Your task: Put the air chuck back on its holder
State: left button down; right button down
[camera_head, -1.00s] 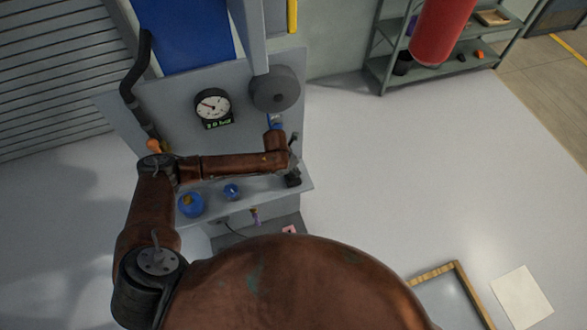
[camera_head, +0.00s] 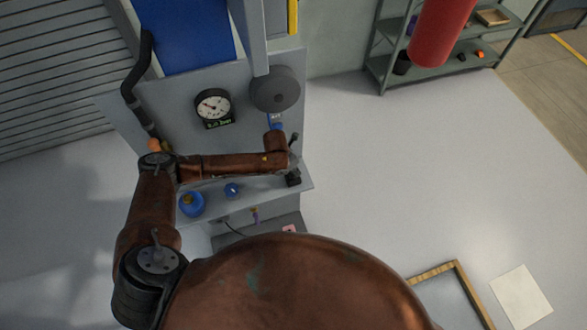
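My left arm reaches across the front of a grey wall panel (camera_head: 170,115). My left gripper (camera_head: 294,170) is at the panel's right edge, just above the small shelf, small and dark. I cannot tell whether its fingers are open or hold anything. A small blue and white piece (camera_head: 276,121) shows just above my wrist, below a grey round reel (camera_head: 275,90). I cannot clearly make out the air chuck or its holder; my arm covers part of the panel. My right gripper is out of view.
A round gauge (camera_head: 212,104) with a green-lit display is on the panel. A blue pot (camera_head: 191,204) and a blue ball-like item (camera_head: 232,190) stand on the shelf (camera_head: 262,190). A shelving rack (camera_head: 430,75) and red cylinder (camera_head: 442,30) are upper right. The floor right is largely clear.

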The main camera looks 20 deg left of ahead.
pick_arm(q)
jog(key=shift+f, duration=0.35)
jog(key=c, duration=1.5)
grip_release()
jog(key=shift+c, duration=0.2)
jog(key=v, duration=1.2)
jog(key=shift+d, duration=0.1)
